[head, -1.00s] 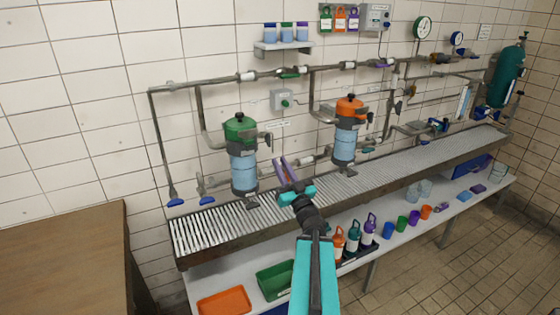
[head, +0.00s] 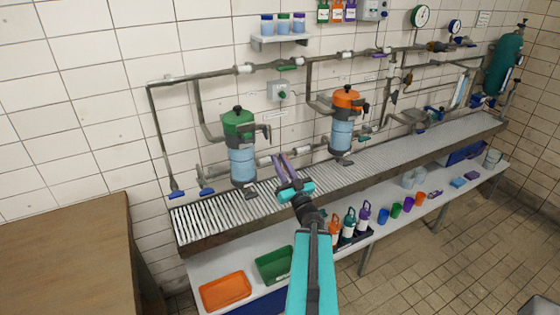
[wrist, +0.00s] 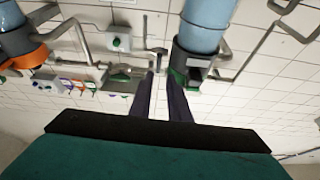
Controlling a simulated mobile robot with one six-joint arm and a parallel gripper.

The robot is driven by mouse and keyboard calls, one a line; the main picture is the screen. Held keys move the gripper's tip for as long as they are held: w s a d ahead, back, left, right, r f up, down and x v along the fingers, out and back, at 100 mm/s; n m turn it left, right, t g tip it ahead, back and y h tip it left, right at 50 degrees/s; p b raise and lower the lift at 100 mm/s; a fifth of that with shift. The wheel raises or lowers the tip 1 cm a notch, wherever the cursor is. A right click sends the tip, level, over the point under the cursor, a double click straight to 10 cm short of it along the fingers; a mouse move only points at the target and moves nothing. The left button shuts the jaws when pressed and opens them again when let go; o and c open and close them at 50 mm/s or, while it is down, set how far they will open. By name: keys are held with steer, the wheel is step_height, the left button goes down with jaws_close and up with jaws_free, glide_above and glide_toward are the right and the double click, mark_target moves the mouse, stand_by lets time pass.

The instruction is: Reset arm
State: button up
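My gripper (head: 279,158) is held out in front of me, above the slatted grating bench and short of the wall pipes. Its two purple fingers point away from me. In the wrist view the fingers (wrist: 160,90) stand apart with a clear gap and nothing between them, so it is open and empty. My teal arm stretches up to it from the bottom of the head view. The wrist view looks upside down and shows parts of the two filter housings beyond the fingers.
The green-topped filter (head: 241,150) stands left of my gripper and the orange-topped filter (head: 342,125) right of it. The grating bench (head: 225,218) runs below. Bottles (head: 349,222), cups, an orange tray (head: 225,291) and a green tray (head: 273,265) are on the lower shelf. A brown cabinet (head: 65,245) is at left.

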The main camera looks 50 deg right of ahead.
stand_by(0.4)
